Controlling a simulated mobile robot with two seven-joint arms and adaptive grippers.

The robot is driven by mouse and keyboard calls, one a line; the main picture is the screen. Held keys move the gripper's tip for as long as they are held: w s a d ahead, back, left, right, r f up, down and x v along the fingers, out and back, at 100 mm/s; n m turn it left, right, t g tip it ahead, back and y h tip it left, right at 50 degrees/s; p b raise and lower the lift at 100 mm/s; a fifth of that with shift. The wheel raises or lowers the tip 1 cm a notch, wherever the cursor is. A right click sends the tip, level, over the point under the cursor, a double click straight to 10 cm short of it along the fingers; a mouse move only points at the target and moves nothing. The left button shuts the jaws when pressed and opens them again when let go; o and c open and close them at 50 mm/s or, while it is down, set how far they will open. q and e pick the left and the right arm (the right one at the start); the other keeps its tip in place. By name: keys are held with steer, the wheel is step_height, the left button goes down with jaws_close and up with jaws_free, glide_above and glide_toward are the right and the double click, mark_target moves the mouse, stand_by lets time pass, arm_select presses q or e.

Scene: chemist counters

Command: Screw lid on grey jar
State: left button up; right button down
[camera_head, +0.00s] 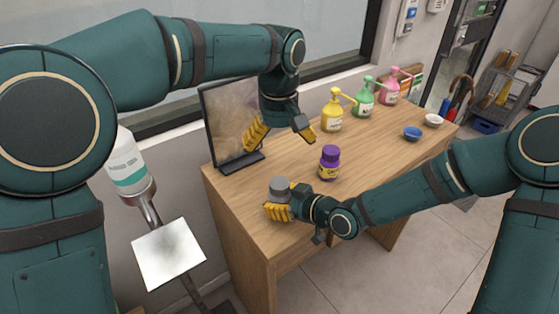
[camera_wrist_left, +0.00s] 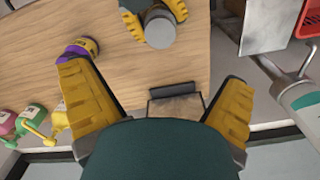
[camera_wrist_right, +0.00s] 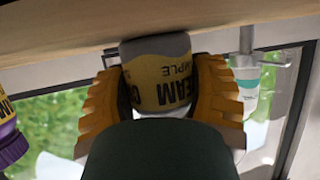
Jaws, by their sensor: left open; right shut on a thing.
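The grey jar (camera_head: 279,185) is upright at the near edge of the table, with my right gripper (camera_head: 278,212) shut around its sides. In the right wrist view the jar (camera_wrist_right: 158,75) shows a yellow label between both yellow fingers. Its round grey top (camera_wrist_left: 160,31) shows in the left wrist view; I cannot tell whether this is a lid. No separate loose lid is visible. My left gripper (camera_head: 281,143) is open and empty, pointing down above the table, behind and above the jar. In its own view the left gripper (camera_wrist_left: 156,75) has widely spread fingers.
A purple jar (camera_head: 329,162) stands right of the grey jar. Yellow (camera_head: 332,115), green (camera_head: 363,102) and pink (camera_head: 391,92) pump bottles line the back. Blue (camera_head: 412,134) and white (camera_head: 433,121) bowls stand far right. A dark screen (camera_head: 225,125) stands at left. The table's middle right is clear.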

arm_select(q)
step_height(320, 180, up, 5)
steer(key=shift+f, duration=0.15)
arm_select(e)
steer(key=shift+c, duration=0.4)
jaws_free()
steer(key=v, duration=1.2)
steer(key=shift+r, duration=0.1)
